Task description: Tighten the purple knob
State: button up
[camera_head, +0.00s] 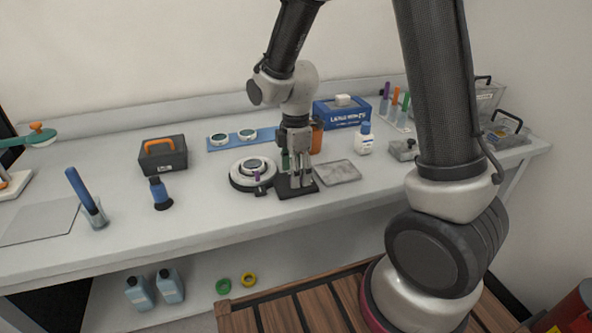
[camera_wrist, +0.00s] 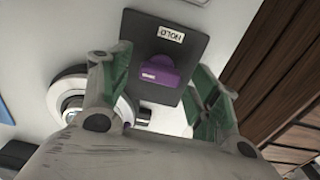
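The purple knob (camera_wrist: 160,73) shows in the wrist view, a bar-shaped knob on a dark plate (camera_wrist: 143,28) with a white label that seems to read HOLD. My gripper (camera_wrist: 163,62) is open, its green-padded fingers apart on the left and right of the knob, with a visible gap on both sides. In the head view my gripper (camera_head: 296,180) points down over the dark plate (camera_head: 299,193), and its fingers hide the knob. I cannot tell the exact height of the fingertips above the plate.
A round white-and-black instrument (camera_head: 238,180) stands just left of the plate, with a small purple part (camera_head: 257,178) at its front. A grey slab (camera_head: 337,172) lies close on the right. Behind are an orange-brown bottle (camera_head: 316,137) and a blue box (camera_head: 341,113).

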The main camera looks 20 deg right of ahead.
jog(key=c, duration=0.9)
jog(key=shift+o, duration=0.2)
jog(key=shift+m, duration=0.4)
jog(key=m, duration=0.7)
jog(key=shift+m, duration=0.3)
jog(key=m, duration=0.4)
jog(key=shift+m, duration=0.3)
jog(key=m, duration=0.4)
jog(key=shift+m, duration=0.3)
